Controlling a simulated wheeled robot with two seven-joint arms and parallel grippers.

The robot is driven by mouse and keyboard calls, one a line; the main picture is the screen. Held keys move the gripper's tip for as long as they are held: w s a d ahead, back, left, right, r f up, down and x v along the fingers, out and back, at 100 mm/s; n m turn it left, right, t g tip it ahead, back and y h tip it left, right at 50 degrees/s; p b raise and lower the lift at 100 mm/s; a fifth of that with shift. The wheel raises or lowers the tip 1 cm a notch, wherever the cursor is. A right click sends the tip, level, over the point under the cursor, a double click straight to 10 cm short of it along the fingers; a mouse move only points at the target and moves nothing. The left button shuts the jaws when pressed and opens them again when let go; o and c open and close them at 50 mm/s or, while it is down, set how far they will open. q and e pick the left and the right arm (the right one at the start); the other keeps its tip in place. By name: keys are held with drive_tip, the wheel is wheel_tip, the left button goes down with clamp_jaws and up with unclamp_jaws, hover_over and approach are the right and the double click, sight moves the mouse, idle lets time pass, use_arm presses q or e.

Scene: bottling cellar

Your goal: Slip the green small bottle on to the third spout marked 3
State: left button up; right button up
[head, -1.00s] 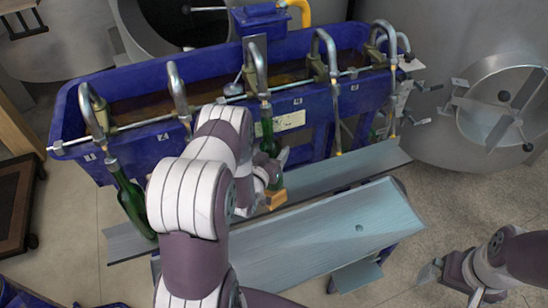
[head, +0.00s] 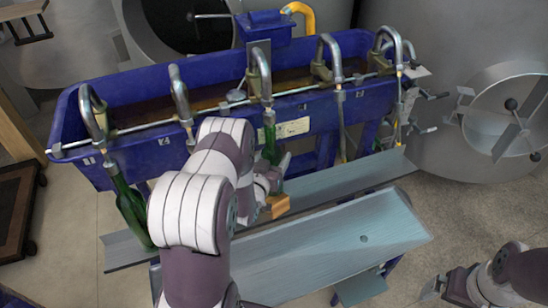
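The green small bottle (head: 270,146) stands roughly upright under the third spout (head: 262,80), the middle one along the blue trough. Its mouth is at the spout's lower end; I cannot tell whether the spout tip is inside the neck. My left gripper (head: 272,178) is around the bottle's lower part and looks shut on it. The gripper and wrist hide much of the bottle's lower part. My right gripper (head: 432,288) is at the lower right, away from the trough, with its fingers apart and empty, partly cut off by the frame.
A larger green bottle (head: 132,212) hangs tilted at the leftmost spout (head: 92,112). An orange-brown block (head: 278,206) is just in front of my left gripper. A grey shelf (head: 345,178) runs below the spouts, with a blue-grey sloping board (head: 340,245) before it. The blue trough (head: 165,150) stands behind.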

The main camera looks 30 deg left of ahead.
use_arm(q)
drive_tip(key=shift+d+f+b, duration=0.1)
drive_tip(key=shift+f+b, duration=0.4)
drive_tip(key=shift+f, duration=0.1)
drive_tip(key=o, duration=1.3)
drive_tip(key=shift+o, duration=0.2)
drive_tip(key=shift+s, duration=0.1)
drive_tip(key=s+d+r, duration=0.1)
drive_tip(key=s, duration=1.1)
drive_tip(key=shift+s+d+r, duration=0.15)
drive_tip(key=shift+s+d, duration=0.1)
drive_tip(key=shift+d, duration=0.05)
